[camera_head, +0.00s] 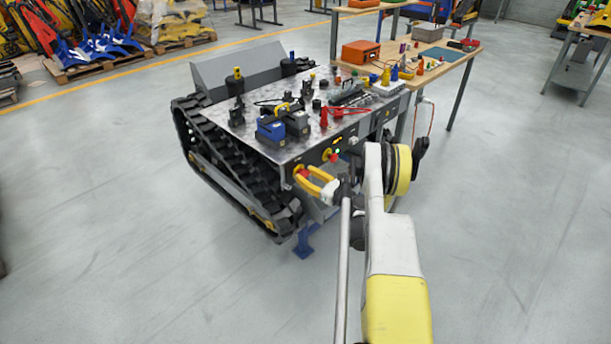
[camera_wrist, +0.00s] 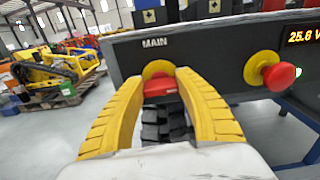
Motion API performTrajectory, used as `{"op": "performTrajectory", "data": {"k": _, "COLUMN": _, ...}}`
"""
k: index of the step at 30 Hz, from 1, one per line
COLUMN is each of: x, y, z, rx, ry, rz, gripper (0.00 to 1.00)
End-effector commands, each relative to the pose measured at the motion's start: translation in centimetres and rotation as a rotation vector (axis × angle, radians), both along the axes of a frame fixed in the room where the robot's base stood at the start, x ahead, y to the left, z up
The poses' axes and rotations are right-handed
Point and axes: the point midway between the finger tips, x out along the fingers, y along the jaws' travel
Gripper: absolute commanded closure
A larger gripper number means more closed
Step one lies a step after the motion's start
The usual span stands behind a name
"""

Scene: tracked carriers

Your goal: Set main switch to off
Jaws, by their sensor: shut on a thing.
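The main switch (camera_wrist: 160,86) is a red handle on a yellow round plate, under the label "MAIN" on the dark front panel (camera_wrist: 222,48) of the tracked carrier. In the wrist view my gripper (camera_wrist: 162,78) has its two yellow fingers on either side of the red handle, shut on it. In the head view my gripper (camera_head: 316,181) reaches the left part of the carrier's front panel, and its fingers partly cover the switch. The fingers hide the sides of the handle.
A red mushroom button (camera_wrist: 279,76) on a yellow base sits right of the switch, beside a lit display (camera_wrist: 303,35) and a green light. The carrier's track (camera_head: 230,165) runs along the left. A wooden workbench (camera_head: 450,58) stands behind.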

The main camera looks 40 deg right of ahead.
Motion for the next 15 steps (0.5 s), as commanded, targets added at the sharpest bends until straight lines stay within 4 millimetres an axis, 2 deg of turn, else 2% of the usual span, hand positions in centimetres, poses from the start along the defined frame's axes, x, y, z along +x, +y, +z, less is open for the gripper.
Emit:
{"op": "performTrajectory", "data": {"k": 8, "x": 0.07, "y": 0.02, "z": 0.04, "rx": -0.035, "ry": -0.004, "rz": 0.000, "gripper": 0.90}}
{"op": "performTrajectory", "data": {"k": 15, "x": 0.08, "y": 0.09, "z": 0.05, "rx": -0.166, "ry": -0.014, "rz": 0.000, "gripper": 0.90}}
